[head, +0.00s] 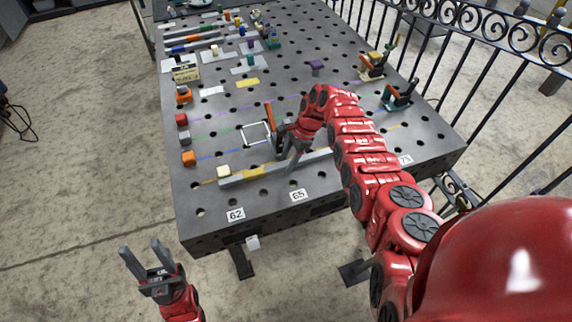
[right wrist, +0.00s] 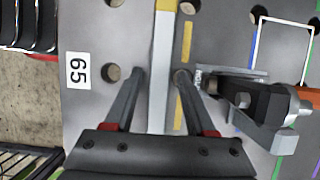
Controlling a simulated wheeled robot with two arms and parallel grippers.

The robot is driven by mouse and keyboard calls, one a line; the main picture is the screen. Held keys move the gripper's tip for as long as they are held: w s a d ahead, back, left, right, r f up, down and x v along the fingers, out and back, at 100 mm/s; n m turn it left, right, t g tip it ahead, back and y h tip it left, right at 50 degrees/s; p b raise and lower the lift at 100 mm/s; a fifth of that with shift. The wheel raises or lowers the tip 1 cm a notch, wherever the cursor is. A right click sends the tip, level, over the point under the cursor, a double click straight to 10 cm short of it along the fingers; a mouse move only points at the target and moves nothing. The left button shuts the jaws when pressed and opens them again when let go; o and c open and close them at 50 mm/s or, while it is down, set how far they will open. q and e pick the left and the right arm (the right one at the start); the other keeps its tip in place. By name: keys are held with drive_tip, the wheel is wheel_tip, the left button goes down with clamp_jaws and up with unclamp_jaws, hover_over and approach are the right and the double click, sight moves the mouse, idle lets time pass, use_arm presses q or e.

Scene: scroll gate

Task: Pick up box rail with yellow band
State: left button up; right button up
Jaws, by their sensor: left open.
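The box rail (head: 300,162) is a long light grey bar with a yellow band (head: 253,173), lying near the front edge of the table. In the right wrist view the rail (right wrist: 160,75) runs up the middle, its yellow band at the top. My right gripper (head: 292,162) is over the rail, right of the band. In the wrist view its fingers (right wrist: 161,74) are apart, one on each side of the rail, with gaps visible. Whether they reach down beside it is hard to tell. My left gripper (head: 140,247) is open and empty, off the table at the lower left.
Orange and red blocks (head: 188,158) line the table's left side. A black railing (head: 480,90) runs along the right.

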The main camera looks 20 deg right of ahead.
clamp_jaws()
idle(1.2)
